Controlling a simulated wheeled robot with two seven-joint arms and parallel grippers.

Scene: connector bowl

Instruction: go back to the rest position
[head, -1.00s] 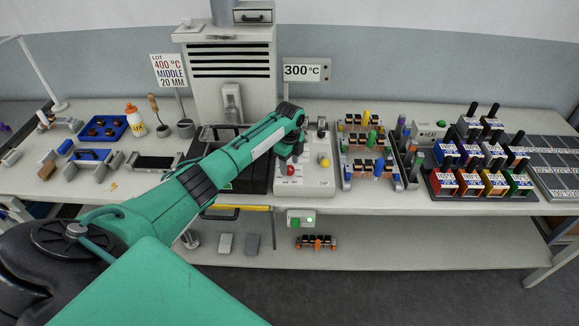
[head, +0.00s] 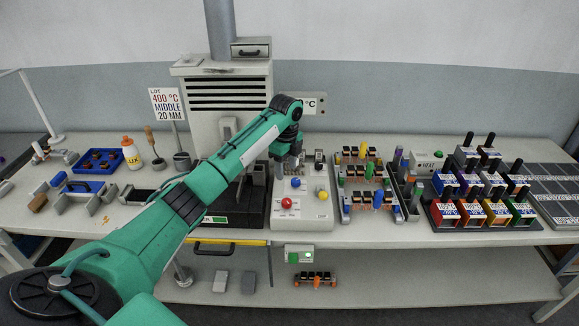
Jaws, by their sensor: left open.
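My left arm comes in from the lower left in the head view and reaches up over the bench. My left gripper (head: 292,163) points down above the back of the white control box (head: 303,208), small in the picture. It is open, and I see nothing held in it. The control box carries a red button, a blue button and a yellow button. The arm hides part of the dark tray and the lower front of the grey cabinet. My right gripper is not in view.
The grey cabinet (head: 228,95) stands behind the arm. Right of the control box are racks of coloured parts (head: 368,190) and several coloured bins (head: 478,214). At left are a blue tray (head: 104,161) and an orange-capped bottle (head: 131,155). A lower shelf (head: 400,285) runs beneath.

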